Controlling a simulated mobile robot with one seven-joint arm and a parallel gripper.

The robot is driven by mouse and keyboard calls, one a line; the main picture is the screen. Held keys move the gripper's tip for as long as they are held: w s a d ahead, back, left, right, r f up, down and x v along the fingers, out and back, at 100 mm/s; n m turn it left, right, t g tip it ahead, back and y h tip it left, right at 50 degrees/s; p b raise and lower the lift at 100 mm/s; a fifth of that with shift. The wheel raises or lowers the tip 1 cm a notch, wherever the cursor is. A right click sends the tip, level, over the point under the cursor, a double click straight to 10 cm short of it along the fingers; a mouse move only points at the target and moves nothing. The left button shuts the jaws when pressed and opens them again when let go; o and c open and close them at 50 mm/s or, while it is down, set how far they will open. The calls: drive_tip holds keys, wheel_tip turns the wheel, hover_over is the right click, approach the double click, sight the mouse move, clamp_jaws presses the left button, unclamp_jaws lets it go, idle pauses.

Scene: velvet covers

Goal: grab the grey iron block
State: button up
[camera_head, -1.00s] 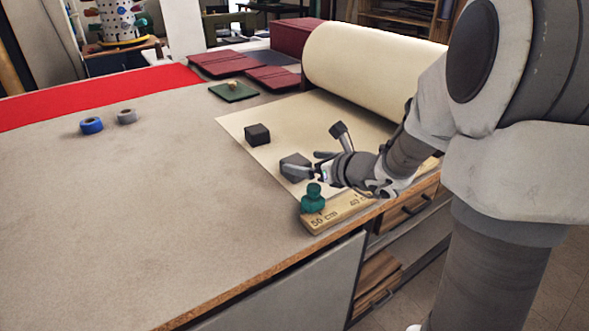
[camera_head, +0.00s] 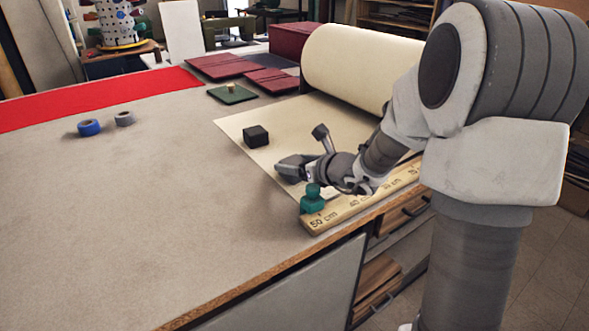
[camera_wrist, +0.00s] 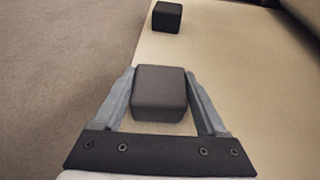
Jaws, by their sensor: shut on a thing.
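The grey block (camera_wrist: 160,92) is a dark grey cube with rounded edges, between my gripper's two fingers in the wrist view. My gripper (camera_wrist: 160,74) is shut on it, with a finger along its left and right sides. In the head view, my gripper (camera_head: 288,168) is low over the cream sheet near its front left edge, and the block is hard to separate from the fingers. I cannot tell whether the block touches the sheet. A second, blacker cube (camera_head: 256,136) sits apart on the sheet, farther back; it also shows at the top of the wrist view (camera_wrist: 166,17).
A green knobbed weight (camera_head: 312,199) stands on a wooden ruler (camera_head: 330,215) just in front of my gripper. A large cream roll (camera_head: 355,68) lies behind. Blue tape (camera_head: 89,127) and grey tape (camera_head: 124,119) are far left.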

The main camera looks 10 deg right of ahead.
clamp_jaws()
drive_tip(key=shift+r, duration=0.15)
